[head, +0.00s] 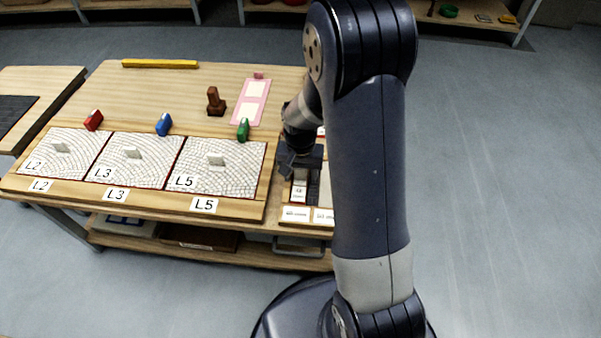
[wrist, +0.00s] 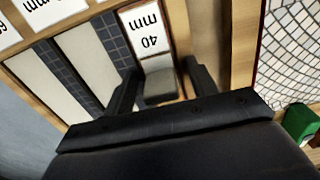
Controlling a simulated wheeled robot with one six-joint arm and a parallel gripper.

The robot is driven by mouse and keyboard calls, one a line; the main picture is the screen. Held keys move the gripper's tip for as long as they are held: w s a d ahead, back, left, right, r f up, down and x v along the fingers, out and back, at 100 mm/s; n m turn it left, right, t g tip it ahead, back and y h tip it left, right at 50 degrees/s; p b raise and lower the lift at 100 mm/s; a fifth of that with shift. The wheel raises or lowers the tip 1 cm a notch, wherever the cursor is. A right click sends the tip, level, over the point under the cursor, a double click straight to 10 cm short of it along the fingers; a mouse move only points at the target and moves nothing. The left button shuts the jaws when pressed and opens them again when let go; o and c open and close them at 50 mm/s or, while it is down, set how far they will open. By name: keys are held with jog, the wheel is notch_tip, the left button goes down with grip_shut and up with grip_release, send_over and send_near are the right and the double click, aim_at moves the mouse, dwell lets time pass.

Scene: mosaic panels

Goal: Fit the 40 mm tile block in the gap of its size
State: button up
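The white-topped block marked "40 mm" (wrist: 146,30) lies in the small wooden tray in the wrist view, beside dark gridded strips. It also shows in the head view (head: 299,192), partly under my gripper. A grey raised part (wrist: 160,80) stands on the block between my fingers. My gripper (wrist: 164,75) is open, with a finger on each side of that part and a narrow space visible at each side. In the head view my gripper (head: 292,166) is low over the tray. Mosaic panels L2 (head: 80,164), L3 (head: 125,172) and L5 (head: 230,180) lie left of it.
Red (head: 93,120), blue (head: 163,125) and green (head: 243,130) blocks stand along the panels' back edge. A brown upright piece (head: 215,103), a pink sheet (head: 265,88) and a yellow bar (head: 160,64) are further back. My arm hides the tray's right part.

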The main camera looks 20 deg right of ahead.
jog(key=shift+o, duration=0.4)
notch_tip(320, 180, up, 11)
jog(key=p, duration=0.3)
jog(key=shift+f, duration=0.1)
jog(key=shift+f+b, duration=1.05)
jog(key=shift+f, duration=3.75)
jog(key=shift+f, duration=0.1)
